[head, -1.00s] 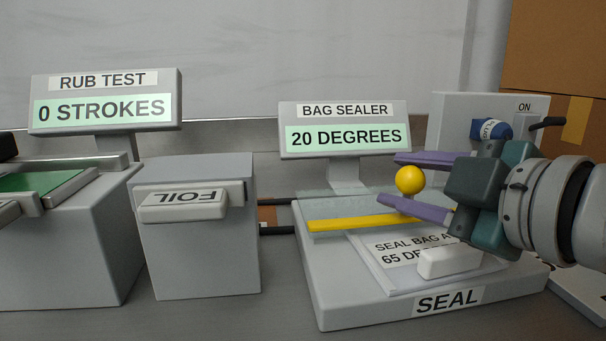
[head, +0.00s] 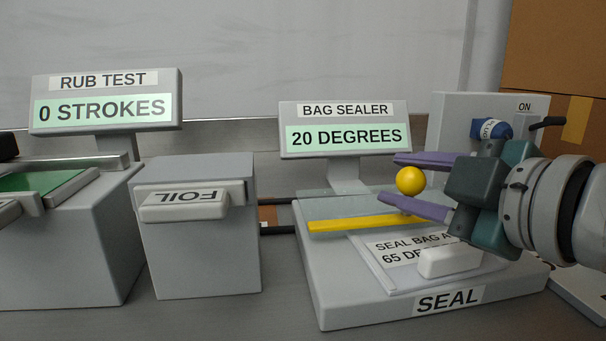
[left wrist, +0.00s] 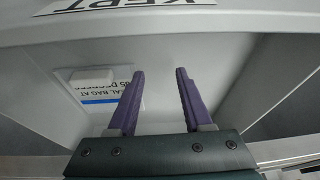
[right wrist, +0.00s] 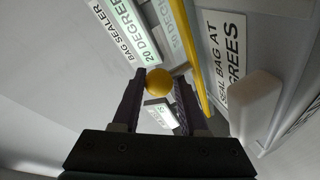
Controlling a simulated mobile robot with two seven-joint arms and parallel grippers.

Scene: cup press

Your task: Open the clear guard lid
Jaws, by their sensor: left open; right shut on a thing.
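The clear guard lid (head: 340,205) lies low over the bag sealer's base (head: 345,300), with a yellow bar (head: 350,223) along its front edge. A yellow ball knob (head: 410,180) stands above the bar. My right gripper (head: 408,181) comes in from the right, shut on the knob, one finger on each side. In the right wrist view the knob (right wrist: 159,82) is between the fingertips, with the yellow bar (right wrist: 196,78) beside it. My left gripper (left wrist: 157,99) is open and empty in the left wrist view; it is outside the head view.
A card (head: 385,258) and a white block (head: 449,262) are on the sealer's front. The sealer display (head: 344,133) reads 20 DEGREES. A foil box (head: 195,240) and a rub test machine (head: 70,235) stand left. A switch box (head: 455,110) stands behind my right gripper.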

